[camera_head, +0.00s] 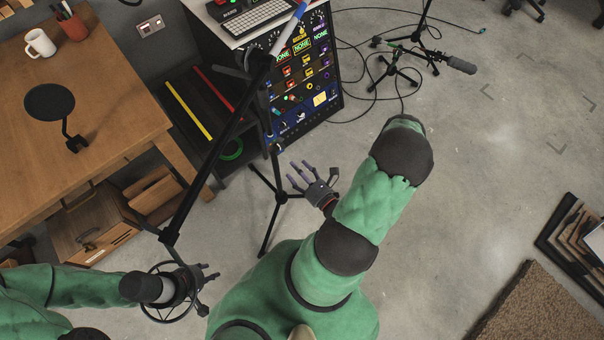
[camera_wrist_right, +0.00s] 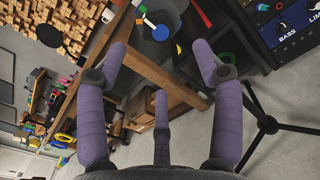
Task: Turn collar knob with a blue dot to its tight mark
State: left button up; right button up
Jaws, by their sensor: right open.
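A black microphone stand has a long slanting boom (camera_head: 213,160) and tripod legs (camera_head: 265,228). A dark clutch with a collar (camera_head: 258,60) joins boom and pole near the top; no blue-dotted knob or tight mark can be made out. My right gripper (camera_head: 302,175) has purple fingers spread open and empty, close to the stand's lower pole; the right wrist view also shows its fingers (camera_wrist_right: 160,95) apart with nothing between them. My left gripper (camera_head: 213,277) is low in the head view, beside the boom's lower end, partly covered by a round ring mount (camera_head: 170,292).
A wooden desk (camera_head: 100,115) with a mug (camera_head: 40,43) stands at the left. An equipment rack (camera_head: 302,80) stands behind the stand.

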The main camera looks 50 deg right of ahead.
jog(key=shift+s+a, duration=0.15)
jog(key=shift+s, duration=0.9)
